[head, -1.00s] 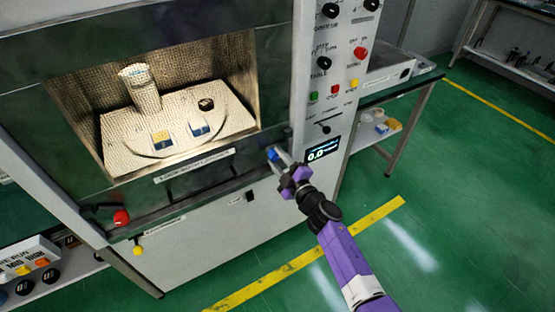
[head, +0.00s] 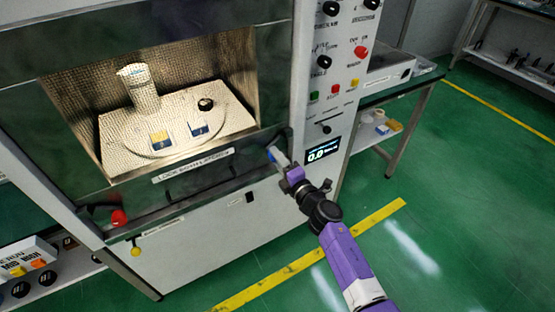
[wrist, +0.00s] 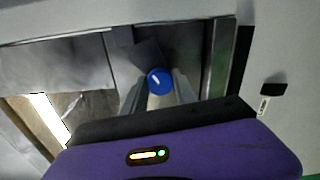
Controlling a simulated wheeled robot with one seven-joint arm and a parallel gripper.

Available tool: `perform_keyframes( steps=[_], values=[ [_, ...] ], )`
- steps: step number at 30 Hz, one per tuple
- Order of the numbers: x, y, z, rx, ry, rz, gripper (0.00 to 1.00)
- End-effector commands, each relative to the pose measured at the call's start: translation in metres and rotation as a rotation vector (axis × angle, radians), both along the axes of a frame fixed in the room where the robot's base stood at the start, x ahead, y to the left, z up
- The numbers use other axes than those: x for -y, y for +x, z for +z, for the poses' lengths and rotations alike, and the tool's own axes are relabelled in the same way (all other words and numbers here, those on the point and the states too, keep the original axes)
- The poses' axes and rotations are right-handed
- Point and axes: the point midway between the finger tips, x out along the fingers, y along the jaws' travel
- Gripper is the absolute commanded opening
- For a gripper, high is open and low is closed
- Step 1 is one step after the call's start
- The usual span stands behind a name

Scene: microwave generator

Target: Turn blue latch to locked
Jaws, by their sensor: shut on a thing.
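The blue latch (wrist: 159,80) shows in the wrist view as a round blue knob with a short white mark on its face. My gripper (wrist: 160,92) has a finger on each side of it and is shut on it. In the head view my gripper (head: 278,157) is at the lower right corner of the microwave generator's front (head: 225,200), and the latch is mostly hidden there by the fingers. Whether the latch is at its locked position cannot be read.
The lit chamber holds a white cylinder (head: 142,92) and small blocks. A red knob (head: 119,217) and a yellow knob (head: 136,250) sit at lower left. The control panel with its display (head: 322,150) is just right of my gripper. Green floor lies open to the right.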

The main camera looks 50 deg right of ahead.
Motion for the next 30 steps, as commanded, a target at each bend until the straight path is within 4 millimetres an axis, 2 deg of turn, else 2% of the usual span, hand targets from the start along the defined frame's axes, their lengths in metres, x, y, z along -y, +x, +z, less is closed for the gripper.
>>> perform_keyframes(
  steps=[17,18,20,21,30],
  values=[
    [-0.0009,-0.0005,-0.0017,-0.011,-0.027,0.002,0.0],
    [-0.0009,-0.0005,-0.0017,-0.011,-0.027,0.002,0.42],
    [-0.0008,-0.0004,-0.0016,-0.01,-0.027,0.002,0.54],
    [-0.0007,-0.0004,-0.0014,-0.01,-0.027,0.001,0.56],
    [-0.0005,-0.0012,-0.0007,-0.008,-0.026,0.0,0.56]
  ],
)
